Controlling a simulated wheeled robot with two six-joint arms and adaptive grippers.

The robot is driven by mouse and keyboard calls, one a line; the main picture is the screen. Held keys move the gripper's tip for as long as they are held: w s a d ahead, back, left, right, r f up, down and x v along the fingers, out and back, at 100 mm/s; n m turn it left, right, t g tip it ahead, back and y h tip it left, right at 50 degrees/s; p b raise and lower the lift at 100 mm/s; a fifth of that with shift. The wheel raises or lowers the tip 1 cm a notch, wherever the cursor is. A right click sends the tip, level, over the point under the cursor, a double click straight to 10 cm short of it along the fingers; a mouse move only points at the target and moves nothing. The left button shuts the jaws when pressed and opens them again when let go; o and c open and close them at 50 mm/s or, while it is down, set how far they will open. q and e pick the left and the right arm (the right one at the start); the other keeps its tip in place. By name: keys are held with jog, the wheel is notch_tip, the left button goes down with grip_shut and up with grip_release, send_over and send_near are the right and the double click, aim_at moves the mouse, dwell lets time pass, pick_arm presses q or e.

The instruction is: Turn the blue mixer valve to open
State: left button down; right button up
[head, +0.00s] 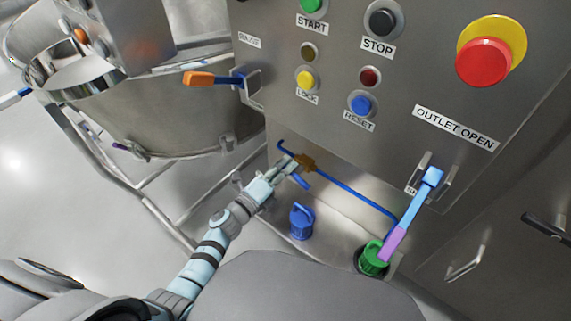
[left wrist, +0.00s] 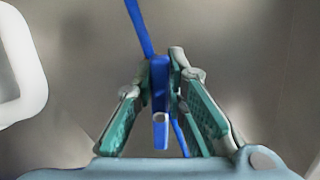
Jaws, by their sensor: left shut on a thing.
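The mixer valve has a brown body (head: 307,162) on a thin blue pipe (head: 350,190) low on the steel cabinet front. Its short blue handle (head: 300,180) sticks out toward the lower right beside the body in the head view. My left gripper (head: 288,167) reaches it from the lower left and is shut on this handle. In the left wrist view the blue handle (left wrist: 160,92) stands between the two green-padded fingers of my left gripper (left wrist: 158,72). The fingers hide part of the handle in the head view. My right gripper is not in view.
A control panel (head: 335,75) with several buttons is above. An orange-tipped lever (head: 210,78) is at upper left, and a blue-and-lilac lever (head: 410,215) at right. A blue container (head: 301,222) and a green one (head: 372,259) stand below. A steel vessel (head: 170,110) is left.

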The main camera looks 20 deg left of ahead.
pick_arm(q)
jog(key=shift+a+f+n, duration=0.1)
jog(key=shift+f+n, duration=0.15)
jog(key=shift+n, duration=0.6)
jog(key=shift+f+n, duration=0.25)
jog(key=shift+n, duration=0.6)
jog(key=c, duration=1.6)
grip_release()
jog(key=v, duration=1.2)
